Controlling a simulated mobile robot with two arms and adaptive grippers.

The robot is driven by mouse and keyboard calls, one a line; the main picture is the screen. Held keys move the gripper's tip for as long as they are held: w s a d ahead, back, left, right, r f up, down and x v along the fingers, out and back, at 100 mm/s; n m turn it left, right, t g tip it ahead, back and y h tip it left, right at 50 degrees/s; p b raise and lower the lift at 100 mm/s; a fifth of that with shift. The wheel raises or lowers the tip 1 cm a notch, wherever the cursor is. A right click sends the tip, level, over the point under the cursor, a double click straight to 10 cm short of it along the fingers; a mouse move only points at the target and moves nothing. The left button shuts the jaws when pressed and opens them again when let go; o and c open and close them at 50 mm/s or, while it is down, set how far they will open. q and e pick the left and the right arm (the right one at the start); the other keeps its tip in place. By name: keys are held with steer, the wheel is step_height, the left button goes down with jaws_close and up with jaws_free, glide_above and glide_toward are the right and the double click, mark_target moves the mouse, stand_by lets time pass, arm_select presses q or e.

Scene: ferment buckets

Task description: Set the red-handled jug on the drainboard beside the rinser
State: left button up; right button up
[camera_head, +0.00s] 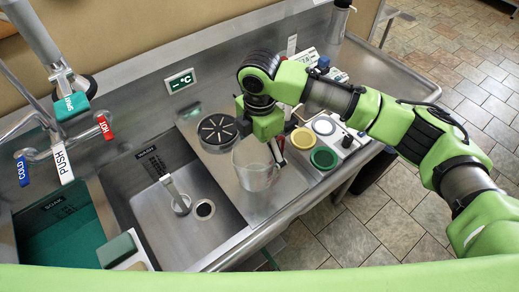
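A clear jug (254,172) is upright at the drainboard (262,207), just in front of the round black rinser (217,130). I cannot tell whether its base rests on the metal. My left gripper is not in view.
Left of the drainboard is a sink basin (160,225) with a grey handled tool (176,195) inside. Taps marked hot and cold (62,150) stand further left. Round yellow (303,138) and green (324,158) lids lie right of the jug. The front right drainboard is bare.

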steer(key=shift+r, duration=0.15)
step_height(320, 180, up, 12)
steer(key=b, duration=0.3)
stand_by(0.4)
